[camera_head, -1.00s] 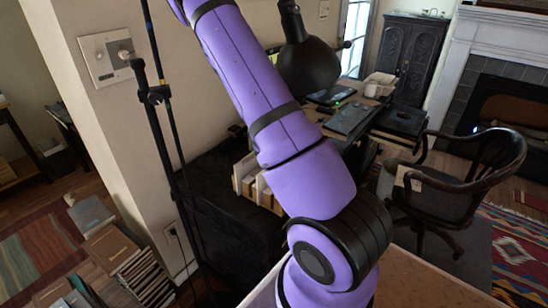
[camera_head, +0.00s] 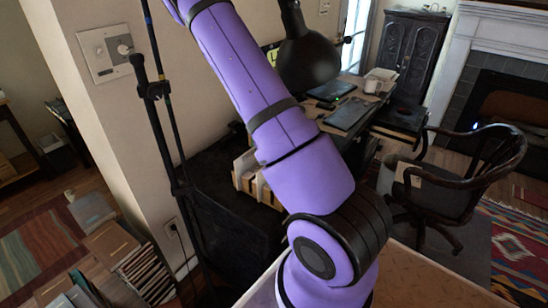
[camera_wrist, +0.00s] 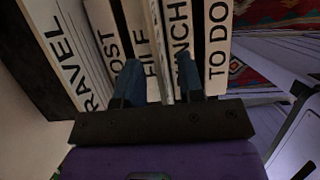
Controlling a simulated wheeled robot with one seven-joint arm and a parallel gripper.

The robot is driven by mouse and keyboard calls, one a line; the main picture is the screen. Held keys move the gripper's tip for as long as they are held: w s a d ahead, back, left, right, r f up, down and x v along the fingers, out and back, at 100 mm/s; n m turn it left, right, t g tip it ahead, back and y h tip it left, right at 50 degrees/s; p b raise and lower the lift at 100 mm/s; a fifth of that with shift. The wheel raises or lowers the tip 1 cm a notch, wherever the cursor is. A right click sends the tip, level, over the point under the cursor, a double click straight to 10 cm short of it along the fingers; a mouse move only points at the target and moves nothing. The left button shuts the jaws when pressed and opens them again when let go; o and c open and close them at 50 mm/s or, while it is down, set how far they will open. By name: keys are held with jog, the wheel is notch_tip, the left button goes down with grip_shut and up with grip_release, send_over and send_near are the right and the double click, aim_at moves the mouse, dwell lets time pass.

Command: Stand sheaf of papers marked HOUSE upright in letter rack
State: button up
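In the wrist view the letter rack (camera_wrist: 216,60) fills the upper middle, its upright dividers lettered TRAVEL, POST, FILE, a partly hidden word ending in NCH, and TO DO. My gripper (camera_wrist: 162,82) has its two blue fingers among these dividers, one on each side of a thin pale-grey sheaf of papers (camera_wrist: 165,45) seen edge-on. The sheaf stands about upright between the FILE and NCH labels. No HOUSE lettering shows on it. Whether both fingers press on it is not clear. In the head view part of the rack (camera_head: 245,172) shows behind my arm, which hides my gripper.
A black lamp (camera_head: 308,62) hangs close beside my arm. A desk with a keyboard (camera_head: 347,113) lies behind, and a wooden chair (camera_head: 465,180) stands at right. A thin black stand (camera_head: 165,130) rises at left. Books (camera_head: 145,272) are stacked on the floor at lower left.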

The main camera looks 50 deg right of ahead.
jog(key=v, duration=1)
jog(key=shift+a+r, duration=0.2)
jog(key=shift+r, duration=0.15)
dwell(0.6)
